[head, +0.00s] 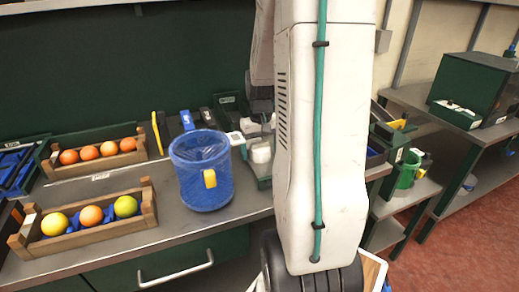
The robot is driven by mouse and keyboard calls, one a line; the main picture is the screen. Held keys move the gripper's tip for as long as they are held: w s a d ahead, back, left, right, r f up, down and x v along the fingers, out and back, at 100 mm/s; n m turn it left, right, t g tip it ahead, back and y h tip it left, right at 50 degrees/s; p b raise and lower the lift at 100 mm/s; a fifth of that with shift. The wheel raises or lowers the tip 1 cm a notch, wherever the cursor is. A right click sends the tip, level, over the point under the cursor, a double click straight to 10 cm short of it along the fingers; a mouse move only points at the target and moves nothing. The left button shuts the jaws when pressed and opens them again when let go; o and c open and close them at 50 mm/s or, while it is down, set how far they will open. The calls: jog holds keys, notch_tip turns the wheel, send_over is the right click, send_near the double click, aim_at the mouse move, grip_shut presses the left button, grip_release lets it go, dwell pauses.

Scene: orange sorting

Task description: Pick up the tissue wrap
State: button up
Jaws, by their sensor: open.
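I cannot make out a tissue wrap for certain. A small white object (262,152) sits on the bench beside the blue bin, partly hidden by my arm, and I cannot tell what it is. My white arm, with a green hose along it, fills the middle of the head view and hides part of the bench. Dark grey parts show behind the arm, above the small white object. I cannot make out any gripper fingers.
A blue bin (206,190) with a yellow tag stands on the metal bench (100,186). Left of it are a wooden crate (143,222) with yellow, orange and green fruit and a rear crate (96,165) with oranges. A dark green box (475,85) sits on the right-hand bench.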

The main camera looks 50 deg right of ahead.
jog(key=c, duration=1)
jog(key=shift+c, duration=0.2)
